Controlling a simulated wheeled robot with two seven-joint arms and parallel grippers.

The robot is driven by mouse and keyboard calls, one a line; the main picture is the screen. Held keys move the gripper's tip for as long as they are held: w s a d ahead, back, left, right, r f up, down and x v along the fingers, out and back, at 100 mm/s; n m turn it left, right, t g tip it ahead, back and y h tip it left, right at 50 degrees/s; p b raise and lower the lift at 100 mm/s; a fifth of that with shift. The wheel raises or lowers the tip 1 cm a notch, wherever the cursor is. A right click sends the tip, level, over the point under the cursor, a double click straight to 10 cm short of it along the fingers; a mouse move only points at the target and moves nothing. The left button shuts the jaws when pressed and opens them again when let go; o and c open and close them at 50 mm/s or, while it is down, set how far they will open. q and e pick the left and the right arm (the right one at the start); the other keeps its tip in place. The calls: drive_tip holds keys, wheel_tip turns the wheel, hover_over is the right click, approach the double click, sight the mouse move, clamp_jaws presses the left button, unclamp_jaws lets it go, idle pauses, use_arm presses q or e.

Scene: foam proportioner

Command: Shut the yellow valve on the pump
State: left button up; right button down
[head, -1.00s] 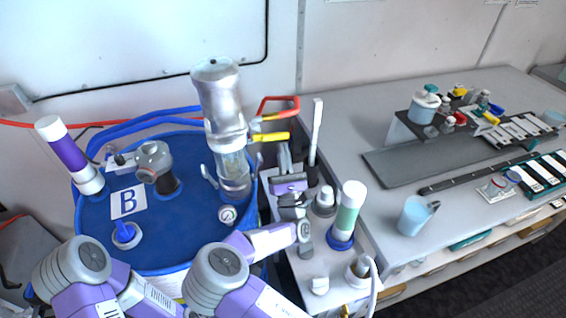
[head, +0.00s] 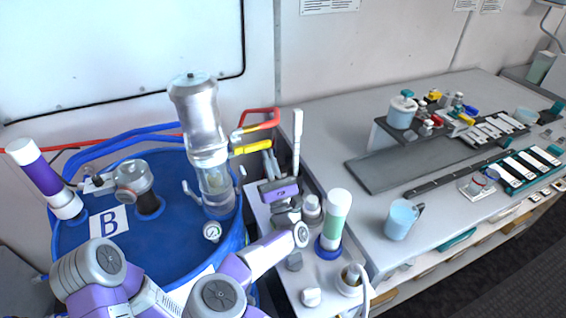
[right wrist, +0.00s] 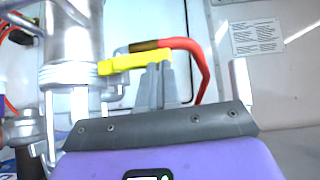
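The pump is a clear and silver upright cylinder (head: 200,125) on the blue drum. In the right wrist view the yellow handle (right wrist: 132,62) points right, roughly level. My right gripper (head: 269,152) is at the handle's free end, fingers pointing up. In the right wrist view its two grey fingers (right wrist: 158,68) are side by side, with nothing visible between them. Their tips overlap the handle's end; I cannot tell if they touch it. My left gripper is out of view.
A white-and-purple tube (head: 45,180) and a grey fitting (head: 134,180) are on the blue drum (head: 165,240). A white-and-green bottle (head: 335,220) stands on the narrow bench near my right forearm. A light blue jug (head: 401,219) is on the grey worktop at right. The wall is close behind the pump.

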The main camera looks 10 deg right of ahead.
drive_tip(key=shift+a+r+y, duration=0.15)
drive_tip(key=shift+r+y, duration=0.15)
drive_tip(key=shift+r, duration=0.1)
drive_tip(key=v, duration=0.8)
drive_tip(key=shift+f+b, duration=0.15)
drive_tip(key=shift+b, duration=0.2)
